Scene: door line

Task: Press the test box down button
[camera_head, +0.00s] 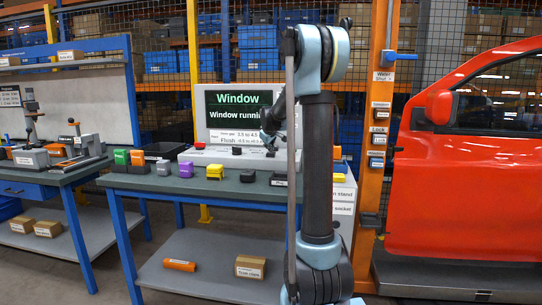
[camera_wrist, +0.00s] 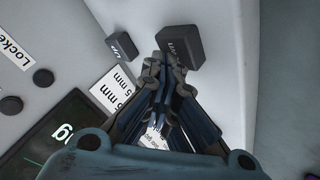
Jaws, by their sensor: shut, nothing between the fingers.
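A pale box surface (camera_wrist: 215,25) fills the upper wrist view and carries two dark rectangular buttons. The smaller button (camera_wrist: 122,47) is on the left. The larger button (camera_wrist: 180,46) is just ahead of my fingertips. Their short white labels are too small and turned to read surely. My gripper (camera_wrist: 163,68) is shut and empty, its tips at the lower edge of the larger button; I cannot tell whether they touch it. A low pale box (camera_head: 220,160) stands on the bench there.
The display (camera_head: 236,105) reads "Window" and "Window running". Several coloured blocks, including a yellow one (camera_head: 215,171), stand on the bench (camera_head: 140,183). An orange post (camera_head: 377,130) with labelled switches and a red car door (camera_head: 465,170) are on the right.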

